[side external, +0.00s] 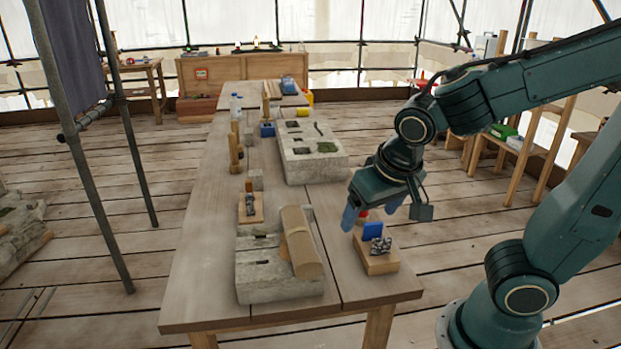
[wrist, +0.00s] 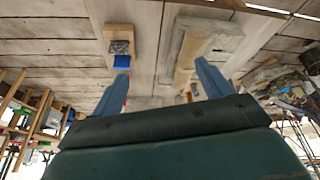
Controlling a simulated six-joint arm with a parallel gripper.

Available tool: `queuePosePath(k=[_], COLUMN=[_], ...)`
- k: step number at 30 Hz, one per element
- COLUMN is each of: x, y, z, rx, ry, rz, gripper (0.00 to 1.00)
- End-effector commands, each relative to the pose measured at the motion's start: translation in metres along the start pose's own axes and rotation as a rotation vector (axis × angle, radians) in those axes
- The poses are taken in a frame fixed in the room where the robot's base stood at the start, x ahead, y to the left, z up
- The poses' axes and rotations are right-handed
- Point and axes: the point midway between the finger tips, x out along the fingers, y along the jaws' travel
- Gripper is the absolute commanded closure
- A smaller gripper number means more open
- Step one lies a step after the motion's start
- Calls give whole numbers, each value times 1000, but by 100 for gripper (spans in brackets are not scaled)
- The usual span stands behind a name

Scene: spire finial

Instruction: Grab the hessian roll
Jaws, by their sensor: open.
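The hessian roll (side external: 302,242) is a tan cylinder lying along the right side of the near grey stone block (side external: 262,284). A small tan piece shows against its left side. My gripper (side external: 369,214) is open and empty, pointing down, to the right of the roll and farther back, apart from it. In the wrist view my gripper (wrist: 162,72) has its two blue fingers spread with bare table between them. The stone block (wrist: 188,28) shows beyond the right finger with tan shapes on it; I cannot clearly separate the roll there.
A wooden block (side external: 377,264) with a blue piece (side external: 372,231) and a grey patterned item stands right of the roll, below my gripper. A small wooden block (side external: 246,212) and upright wooden pieces (side external: 234,150) stand left. A longer stone slab (side external: 306,169) lies behind.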

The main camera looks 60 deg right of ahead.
Motion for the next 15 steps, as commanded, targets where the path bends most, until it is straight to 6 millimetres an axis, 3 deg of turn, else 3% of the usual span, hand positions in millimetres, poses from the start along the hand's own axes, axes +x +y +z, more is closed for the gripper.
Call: queuePosePath(k=[15], x=[62], y=[-31], z=[-10], rx=[212], ry=[191], rz=[251], gripper=[22])
